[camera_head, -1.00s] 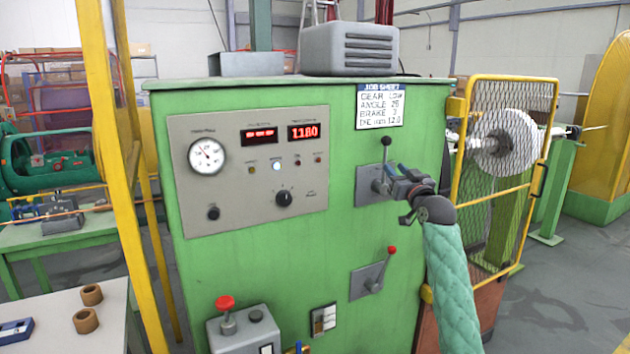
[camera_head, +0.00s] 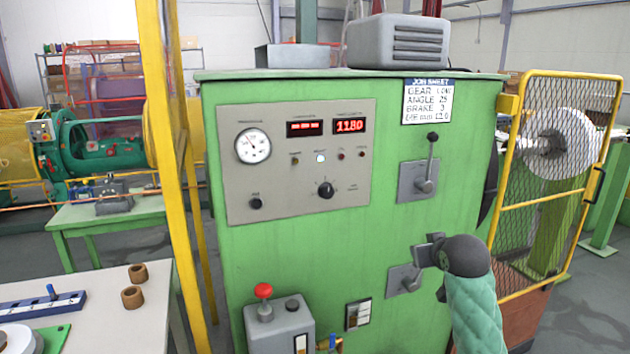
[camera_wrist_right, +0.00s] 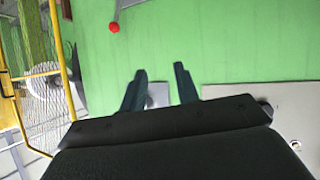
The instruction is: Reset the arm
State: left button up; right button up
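My right gripper (camera_head: 430,250) is in front of the green cabinet (camera_head: 290,265), at the lower right of its face. In the right wrist view its two dark fingers (camera_wrist_right: 160,72) are apart, with nothing held between them. The upper lever (camera_head: 428,165) with a black knob points up from its grey plate and is clear of the gripper. The lower lever's grey plate (camera_head: 402,281) is partly hidden behind my gripper in the head view. Its red knob (camera_wrist_right: 114,27) shows in the right wrist view. My left gripper is not in view.
The yellow mesh guard (camera_head: 545,170) stands right of the cabinet, near my right arm. A yellow post (camera_head: 160,150) rises at its left. A control box with a red button (camera_head: 264,291) sits low in front. A table (camera_head: 110,315) with brown rings is at lower left.

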jog(key=s+a+f+g, duration=0.3)
jog(key=s+f, duration=1)
jog(key=s, duration=0.2)
jog(key=s+a+f+g, duration=0.4)
jog(key=s+f, duration=0.9)
jog(key=s, duration=0.3)
jog(key=s+a+f+g, duration=0.3)
jog(key=s+f, duration=1)
jog(key=s, duration=0.3)
jog(key=shift+a+g+y, duration=0.25)
jog(key=shift+g+y, duration=0.05)
jog(key=shift+y, duration=0.1)
jog(key=shift+w+f, duration=0.1)
